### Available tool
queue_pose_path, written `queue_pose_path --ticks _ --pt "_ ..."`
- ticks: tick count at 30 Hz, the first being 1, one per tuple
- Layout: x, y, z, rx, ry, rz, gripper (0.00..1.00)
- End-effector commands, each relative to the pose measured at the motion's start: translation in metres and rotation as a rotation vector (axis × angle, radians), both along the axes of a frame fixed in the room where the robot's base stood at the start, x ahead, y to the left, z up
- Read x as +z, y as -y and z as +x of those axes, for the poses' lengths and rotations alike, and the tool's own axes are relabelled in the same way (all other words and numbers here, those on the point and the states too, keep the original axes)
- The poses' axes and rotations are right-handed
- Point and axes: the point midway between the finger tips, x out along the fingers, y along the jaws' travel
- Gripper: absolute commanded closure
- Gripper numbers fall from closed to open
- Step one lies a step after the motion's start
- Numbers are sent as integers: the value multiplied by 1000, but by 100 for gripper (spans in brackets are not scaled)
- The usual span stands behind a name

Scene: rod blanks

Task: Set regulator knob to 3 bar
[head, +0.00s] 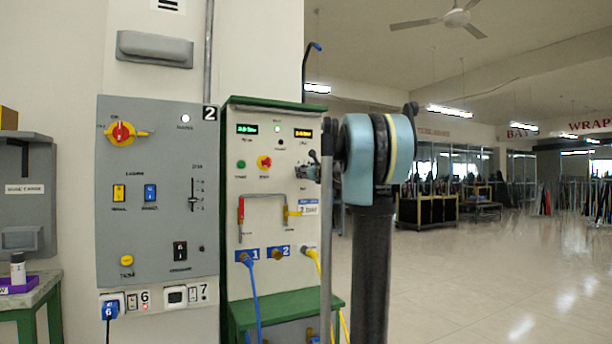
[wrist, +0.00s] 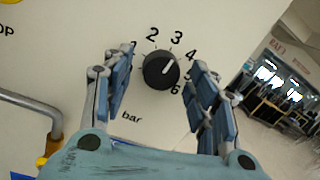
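The regulator knob (wrist: 160,70) is round and black with a white pointer line, on a cream panel in the wrist view. Numbers 2, 3, 4 and 6 show around it, with "bar" below. The pointer is up and to the right, seemingly between 3 and 4. My gripper (wrist: 165,62) is open, one blue-padded finger on each side of the knob, with visible gaps. In the head view my gripper (head: 314,160) is at the right edge of the cream panel (head: 262,185), and the knob cannot be made out there.
A blue hose (head: 253,290) hangs below. A grey control box (head: 158,190) stands left. The floor at right is open.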

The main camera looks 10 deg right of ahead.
Motion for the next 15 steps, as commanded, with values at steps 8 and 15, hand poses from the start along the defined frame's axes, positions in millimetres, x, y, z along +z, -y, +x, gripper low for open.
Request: queue_pose_path --ticks 8,15 --pt "0 2 -4 -1 0 0 47" --pt "-3 9 -32 -2 0 0 47"
